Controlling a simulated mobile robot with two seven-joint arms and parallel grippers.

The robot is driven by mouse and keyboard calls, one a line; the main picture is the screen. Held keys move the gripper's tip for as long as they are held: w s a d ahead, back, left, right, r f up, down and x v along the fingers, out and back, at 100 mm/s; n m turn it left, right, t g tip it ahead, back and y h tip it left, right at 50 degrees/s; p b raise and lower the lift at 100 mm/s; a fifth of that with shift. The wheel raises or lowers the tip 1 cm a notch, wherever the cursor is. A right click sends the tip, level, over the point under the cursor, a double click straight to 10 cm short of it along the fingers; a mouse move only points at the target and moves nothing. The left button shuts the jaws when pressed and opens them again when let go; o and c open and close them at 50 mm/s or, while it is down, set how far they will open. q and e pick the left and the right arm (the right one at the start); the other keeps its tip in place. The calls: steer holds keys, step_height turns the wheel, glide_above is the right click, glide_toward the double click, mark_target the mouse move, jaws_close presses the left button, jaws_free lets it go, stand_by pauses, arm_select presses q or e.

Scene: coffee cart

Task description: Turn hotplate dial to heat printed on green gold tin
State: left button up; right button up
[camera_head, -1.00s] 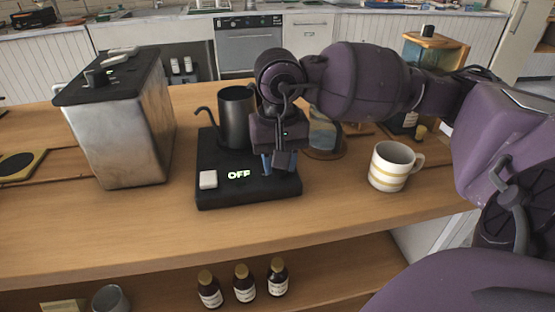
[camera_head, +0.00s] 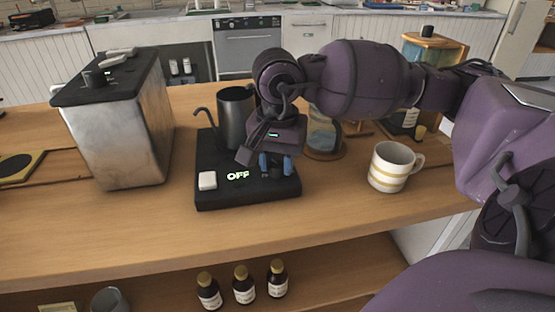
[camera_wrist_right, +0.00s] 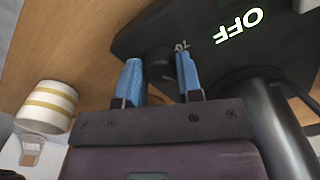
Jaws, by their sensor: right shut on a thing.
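The black hotplate (camera_head: 225,192) sits on the wooden cart top, its display (camera_head: 238,175) lit with "OFF". A white square button (camera_head: 207,180) is at its front left. My right gripper (camera_head: 276,165) is over its front right; its blue fingers are shut on the dark dial (camera_wrist_right: 160,66), which shows between them in the wrist view. The hotplate (camera_wrist_right: 150,28) and a "70" mark by one fingertip also show there. The dial's pointer is not clear. I cannot make out a green gold tin. My left gripper is not in view.
A dark gooseneck kettle (camera_head: 236,115) stands on the hotplate's back, close to my right gripper. A striped mug (camera_head: 392,166) stands to the right, a metal box-shaped machine (camera_head: 125,125) to the left. Small dark bottles (camera_head: 243,284) stand on the lower shelf.

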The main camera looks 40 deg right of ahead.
mark_target(277, 165)
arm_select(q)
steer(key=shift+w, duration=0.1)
arm_select(e)
steer(key=o, duration=0.6)
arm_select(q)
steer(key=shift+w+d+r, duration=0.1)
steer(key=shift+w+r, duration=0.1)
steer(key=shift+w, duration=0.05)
arm_select(e)
steer(key=o, duration=0.3)
steer(key=shift+r, duration=0.1)
arm_select(q)
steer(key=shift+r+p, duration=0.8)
steer(key=shift+p, duration=0.1)
arm_select(e)
step_height(277, 165, up, 11)
steer(key=shift+f, duration=0.2)
